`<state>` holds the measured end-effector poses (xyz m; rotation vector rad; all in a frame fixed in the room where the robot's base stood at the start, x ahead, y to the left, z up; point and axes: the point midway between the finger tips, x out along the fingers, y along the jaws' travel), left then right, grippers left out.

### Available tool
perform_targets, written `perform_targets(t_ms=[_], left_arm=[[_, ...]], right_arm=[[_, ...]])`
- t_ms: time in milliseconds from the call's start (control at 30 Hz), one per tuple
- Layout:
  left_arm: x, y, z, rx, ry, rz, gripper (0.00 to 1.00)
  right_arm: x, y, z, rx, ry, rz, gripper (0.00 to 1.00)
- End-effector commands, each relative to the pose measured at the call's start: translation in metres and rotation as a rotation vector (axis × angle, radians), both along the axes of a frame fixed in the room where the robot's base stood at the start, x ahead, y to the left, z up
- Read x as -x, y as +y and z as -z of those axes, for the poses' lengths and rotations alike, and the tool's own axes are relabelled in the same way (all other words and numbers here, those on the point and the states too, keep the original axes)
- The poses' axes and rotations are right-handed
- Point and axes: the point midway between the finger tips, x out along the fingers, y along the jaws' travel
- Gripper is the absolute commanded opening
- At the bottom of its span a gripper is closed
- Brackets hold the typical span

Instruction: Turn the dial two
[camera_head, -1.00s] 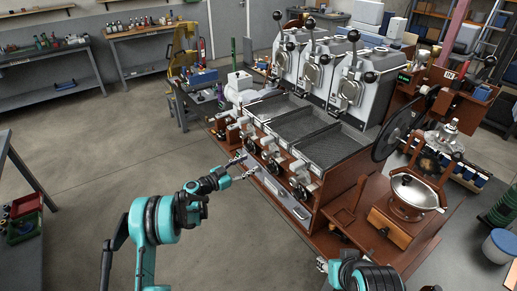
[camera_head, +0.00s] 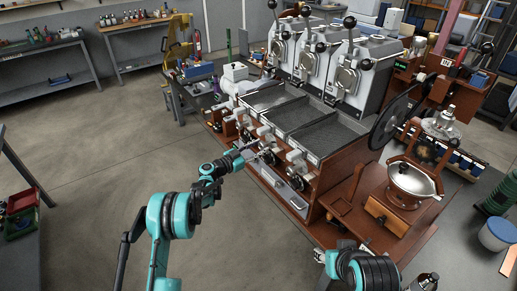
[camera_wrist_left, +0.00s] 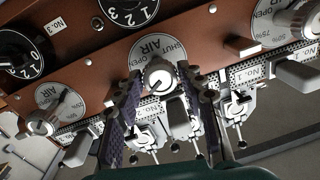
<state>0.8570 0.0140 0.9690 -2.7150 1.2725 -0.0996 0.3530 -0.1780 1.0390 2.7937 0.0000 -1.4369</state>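In the left wrist view, black numbered dials show at the upper left (camera_wrist_left: 20,55) and the top (camera_wrist_left: 128,8). Below the top dial is a round white AIR plate with a silver knob (camera_wrist_left: 158,76). My left gripper (camera_wrist_left: 160,70) is open, its fingers on either side of this knob; contact cannot be told. In the head view the left gripper (camera_head: 250,152) is at the roaster's front panel. My right gripper (camera_head: 320,257) shows only partly at the bottom; its fingers are unclear.
Other AIR knobs sit left (camera_wrist_left: 42,122) and right (camera_wrist_left: 298,20) in the wrist view, with several valves below the panel. The roaster's cooling trays (camera_head: 325,138) lie behind the panel. A metal pan (camera_head: 410,180) stands right. The floor at left is clear.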

Motion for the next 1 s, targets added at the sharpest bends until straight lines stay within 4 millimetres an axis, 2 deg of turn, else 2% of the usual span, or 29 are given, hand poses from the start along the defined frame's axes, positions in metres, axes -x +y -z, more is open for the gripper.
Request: perform_targets(t_ms=[33,100,567,1000], left_arm=[[0.000,0.000,0.000,0.000,0.000,0.000,0.20],[0.000,0.000,0.000,0.000,0.000,0.000,0.04],[0.000,0.000,0.000,0.046,0.063,0.000,0.04],[0.000,0.000,0.000,0.260,0.356,0.001,0.04]], right_arm=[[0.000,0.000,0.000,0.000,0.000,0.000,0.40],[0.000,0.000,0.000,0.000,0.000,0.000,0.40],[0.000,0.000,0.004,0.000,0.000,0.000,0.40],[0.000,0.000,0.019,0.000,0.000,0.000,0.40]])
